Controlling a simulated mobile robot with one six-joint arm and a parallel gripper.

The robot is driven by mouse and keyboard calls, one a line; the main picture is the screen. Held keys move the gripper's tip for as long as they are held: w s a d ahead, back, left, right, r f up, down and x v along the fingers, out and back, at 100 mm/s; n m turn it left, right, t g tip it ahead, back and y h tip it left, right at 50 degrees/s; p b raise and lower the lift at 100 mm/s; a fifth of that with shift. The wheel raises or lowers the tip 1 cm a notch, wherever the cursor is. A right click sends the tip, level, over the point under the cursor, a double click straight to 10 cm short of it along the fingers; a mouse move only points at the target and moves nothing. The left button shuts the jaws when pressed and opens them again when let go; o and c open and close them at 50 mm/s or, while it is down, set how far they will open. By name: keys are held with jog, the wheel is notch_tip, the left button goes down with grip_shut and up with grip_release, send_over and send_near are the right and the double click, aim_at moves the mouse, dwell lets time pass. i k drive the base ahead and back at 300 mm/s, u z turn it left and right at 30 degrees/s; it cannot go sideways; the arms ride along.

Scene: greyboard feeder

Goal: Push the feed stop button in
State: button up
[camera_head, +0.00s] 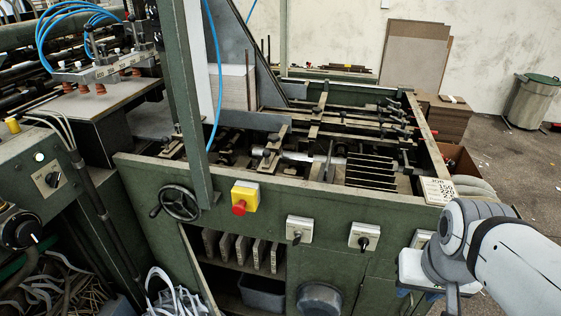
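A red mushroom-shaped button (239,208) sticks out from a yellow box (245,193) on the green front panel of the machine, left of centre. It looks like a stop button, but no label on it is readable. Nothing touches it. My arm (500,255) comes in at the lower right, in front of the machine's right end, well apart from the red button. My gripper's fingers do not show clearly; they are hidden or out of the frame.
A black handwheel (180,203) sits left of the yellow box. Switch boxes (299,230) (364,237) stand out to its right. A green post (185,100) rises above the panel. A control panel with a dial (20,230) is at far left.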

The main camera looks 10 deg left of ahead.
aim_at(240, 209)
jog(key=u, duration=0.7)
jog(key=k, duration=0.65)
jog(key=u, duration=0.5)
jog(key=i, duration=1)
